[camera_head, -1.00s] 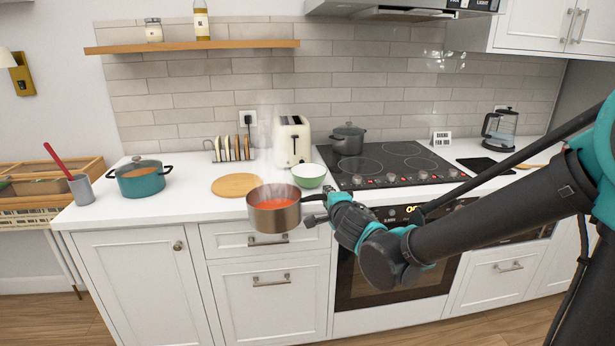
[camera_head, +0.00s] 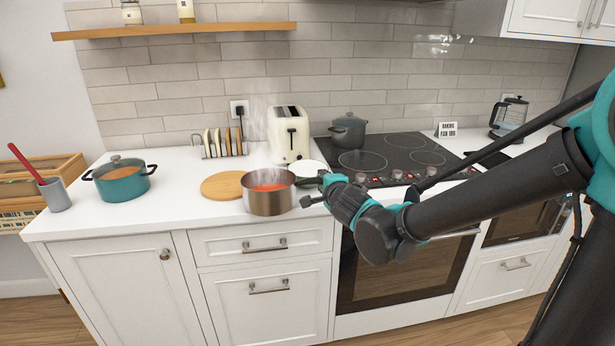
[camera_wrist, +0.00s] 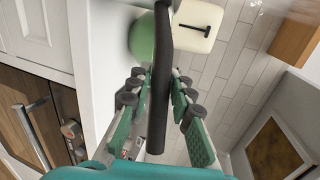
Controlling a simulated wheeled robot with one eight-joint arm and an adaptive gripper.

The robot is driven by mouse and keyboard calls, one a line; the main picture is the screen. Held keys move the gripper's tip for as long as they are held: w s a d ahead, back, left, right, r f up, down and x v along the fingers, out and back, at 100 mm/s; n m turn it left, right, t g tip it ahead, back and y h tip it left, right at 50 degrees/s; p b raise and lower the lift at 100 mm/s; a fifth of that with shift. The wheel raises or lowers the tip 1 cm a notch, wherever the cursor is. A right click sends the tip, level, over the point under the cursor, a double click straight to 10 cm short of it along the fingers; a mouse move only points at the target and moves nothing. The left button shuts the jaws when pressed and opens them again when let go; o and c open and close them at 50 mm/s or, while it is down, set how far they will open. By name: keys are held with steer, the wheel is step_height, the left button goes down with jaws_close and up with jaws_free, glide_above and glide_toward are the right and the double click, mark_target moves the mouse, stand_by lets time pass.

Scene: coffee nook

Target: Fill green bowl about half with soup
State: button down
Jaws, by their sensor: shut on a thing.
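My gripper (camera_head: 325,190) is shut on the dark handle of a steel saucepan (camera_head: 268,201). The wrist view shows the handle (camera_wrist: 159,90) between the two fingers (camera_wrist: 156,100). The green bowl (camera_wrist: 142,38) shows there as a green curve beside the handle. In the head view only a pale part of the bowl (camera_head: 312,167) shows behind the pan and gripper. I cannot see what is inside it.
A round wooden board (camera_head: 222,186) lies left of the pan. A cream toaster (camera_head: 289,137) stands behind. A teal lidded pot (camera_head: 122,182) is at the left, and a grey pot (camera_head: 348,131) stands on the black hob (camera_head: 392,158) at the right.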

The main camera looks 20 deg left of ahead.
steer(key=shift+w+d+r+m+g, duration=0.25)
steer(key=shift+w+r+m+g, duration=0.25)
steer(key=shift+w, duration=0.2)
steer(key=shift+w+d+r+m+g, duration=0.35)
steer(key=shift+w+r+g, duration=0.2)
steer(key=shift+w, duration=0.1)
steer(key=shift+w+d+r+m+g, duration=0.2)
steer(key=shift+w+r+m+g, duration=0.3)
steer(key=shift+w, duration=0.2)
steer(key=shift+w+r, duration=0.15)
steer(key=shift+w+d, duration=0.1)
steer(key=shift+w, duration=0.05)
stand_by(0.5)
steer(key=shift+w+d+m+g, duration=0.2)
steer(key=shift+w+m+g, duration=0.35)
steer(key=shift+g, duration=0.1)
stand_by(0.6)
steer(key=shift+w+g, duration=0.1)
steer(key=shift+g, duration=0.2)
